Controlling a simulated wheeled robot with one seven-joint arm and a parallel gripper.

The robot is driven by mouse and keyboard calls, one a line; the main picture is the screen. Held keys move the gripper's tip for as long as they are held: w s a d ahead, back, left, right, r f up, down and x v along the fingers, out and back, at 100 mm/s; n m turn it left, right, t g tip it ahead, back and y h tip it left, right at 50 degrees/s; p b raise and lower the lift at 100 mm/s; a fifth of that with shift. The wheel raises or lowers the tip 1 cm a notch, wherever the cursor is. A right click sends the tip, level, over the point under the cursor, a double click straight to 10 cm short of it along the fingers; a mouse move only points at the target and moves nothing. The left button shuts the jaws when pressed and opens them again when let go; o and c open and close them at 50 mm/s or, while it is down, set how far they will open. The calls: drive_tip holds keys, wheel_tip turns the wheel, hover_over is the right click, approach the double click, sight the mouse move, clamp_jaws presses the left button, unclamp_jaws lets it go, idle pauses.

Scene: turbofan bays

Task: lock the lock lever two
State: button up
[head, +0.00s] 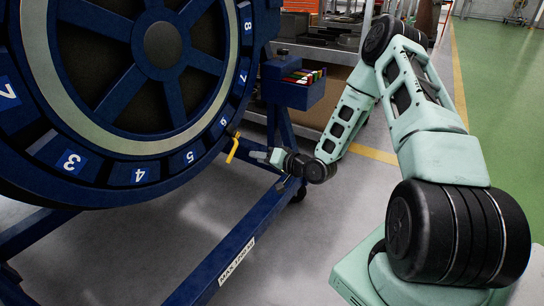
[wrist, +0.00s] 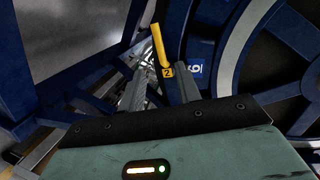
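Lock lever two is a yellow lever on the rim of the blue turbofan wheel. It shows in the head view (head: 233,148), near the wheel's lower right edge. In the wrist view the lever (wrist: 158,46) points up and leans slightly left, with a dark "2" on its yellow lower end. My gripper (wrist: 161,80) is open, its two grey fingers apart on either side of the lever's lower end in the picture. I cannot tell whether the lever is between the fingers or just beyond them. In the head view my gripper (head: 257,155) is just right of the lever.
The blue wheel (head: 188,158) has numbered plates around its rim and stands on a blue frame (head: 222,265). A blue bin (head: 295,88) with coloured items is mounted above and right of my gripper. Grey floor (head: 310,235) is open below my arm.

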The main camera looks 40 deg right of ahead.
drive_tip(key=shift+p+v, duration=0.3)
drive_tip(key=shift+v, duration=1.95)
